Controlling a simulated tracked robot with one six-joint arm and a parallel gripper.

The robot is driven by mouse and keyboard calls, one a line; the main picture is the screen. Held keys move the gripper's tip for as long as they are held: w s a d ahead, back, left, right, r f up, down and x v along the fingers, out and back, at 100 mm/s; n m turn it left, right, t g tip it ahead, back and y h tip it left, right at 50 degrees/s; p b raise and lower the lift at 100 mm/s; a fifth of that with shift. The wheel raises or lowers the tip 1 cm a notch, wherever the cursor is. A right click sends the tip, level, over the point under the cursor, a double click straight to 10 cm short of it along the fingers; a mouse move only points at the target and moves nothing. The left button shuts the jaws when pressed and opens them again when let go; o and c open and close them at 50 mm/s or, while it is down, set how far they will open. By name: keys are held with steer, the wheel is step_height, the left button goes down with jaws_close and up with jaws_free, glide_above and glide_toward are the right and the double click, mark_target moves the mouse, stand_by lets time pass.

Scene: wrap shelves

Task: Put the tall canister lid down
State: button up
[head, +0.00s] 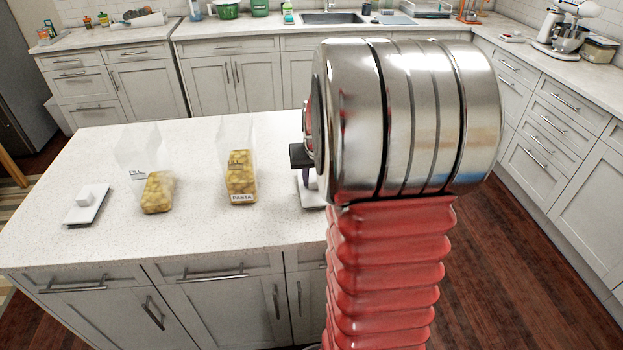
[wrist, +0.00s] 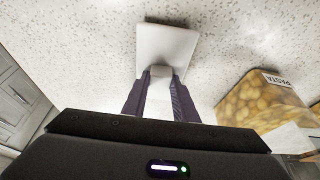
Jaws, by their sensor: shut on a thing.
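The tall canister lid (wrist: 165,48) is a flat white plate with a small knob (wrist: 160,72). My gripper (wrist: 161,78) has its two dark purple fingers shut on that knob in the wrist view. In the head view, the lid (head: 312,196) shows only in part at the left of my arm, over the island's right side. My arm hides most of it and of the gripper (head: 308,178). I cannot tell whether the lid touches the counter. The tall clear canister (head: 240,180) with pasta and a PASTA label stands to its left; it also shows in the wrist view (wrist: 262,103).
A second clear container (head: 157,192) with pasta stands farther left on the island counter (head: 200,235). Another white lid (head: 87,208) with a knob lies at the far left. The counter's front strip is clear. Sink counters line the back and right.

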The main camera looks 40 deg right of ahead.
steer(key=shift+f, duration=0.1)
steer(key=o, duration=1.1)
steer(key=v, duration=1.2)
